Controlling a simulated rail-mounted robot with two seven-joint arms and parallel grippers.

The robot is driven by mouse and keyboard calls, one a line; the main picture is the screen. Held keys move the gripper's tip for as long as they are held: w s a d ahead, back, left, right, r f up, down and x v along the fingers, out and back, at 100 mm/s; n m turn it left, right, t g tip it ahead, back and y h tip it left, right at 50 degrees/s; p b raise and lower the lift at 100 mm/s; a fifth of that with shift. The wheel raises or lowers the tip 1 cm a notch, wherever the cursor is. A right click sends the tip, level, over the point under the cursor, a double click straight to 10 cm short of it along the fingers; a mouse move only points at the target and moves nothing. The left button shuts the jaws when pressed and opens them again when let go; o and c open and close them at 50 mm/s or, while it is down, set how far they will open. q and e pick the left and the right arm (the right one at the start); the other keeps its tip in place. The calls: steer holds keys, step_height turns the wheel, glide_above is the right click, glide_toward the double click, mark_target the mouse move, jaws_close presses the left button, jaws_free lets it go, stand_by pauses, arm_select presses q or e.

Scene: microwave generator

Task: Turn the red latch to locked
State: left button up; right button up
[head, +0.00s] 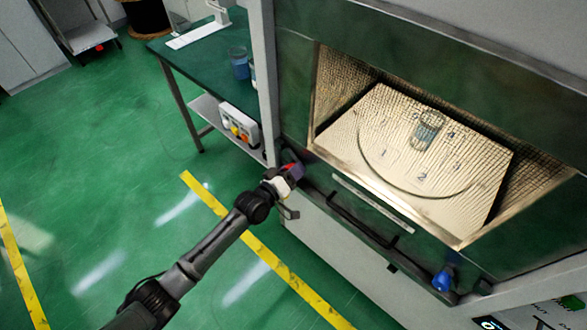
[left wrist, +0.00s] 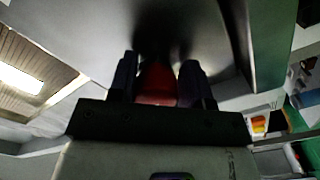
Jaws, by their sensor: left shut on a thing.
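The red latch (head: 291,167) is at the left front edge of the microwave generator (head: 296,100), below the chamber opening. My left gripper (head: 290,174) is at the latch and covers part of it. In the left wrist view the red latch (left wrist: 157,84) sits between the two dark fingers of my left gripper (left wrist: 158,84), which is shut on it. How far the latch is turned cannot be told. My right gripper is not in view.
The chamber holds a numbered plate (head: 395,165) with a glass vessel (head: 427,130) on it. A dark bar handle (head: 360,222) and a blue knob (head: 442,281) are on the front. A green-topped table (head: 205,70) stands at left. Green floor is free at left.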

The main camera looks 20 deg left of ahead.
arm_select(q)
steer(key=shift+w+r, duration=0.1)
steer(key=shift+r, duration=0.35)
steer(key=o, duration=0.7)
steer(key=shift+a, duration=0.1)
steer(key=shift+c, duration=0.2)
steer(key=shift+o, duration=0.9)
steer(key=shift+a+f, duration=0.1)
steer(key=shift+f, duration=0.1)
steer(key=shift+s, duration=0.35)
steer(key=p+v, duration=0.2)
steer(key=v, duration=1.1)
steer(key=shift+p, duration=0.35)
steer(key=shift+a+m, duration=0.1)
steer(key=shift+m, duration=0.2)
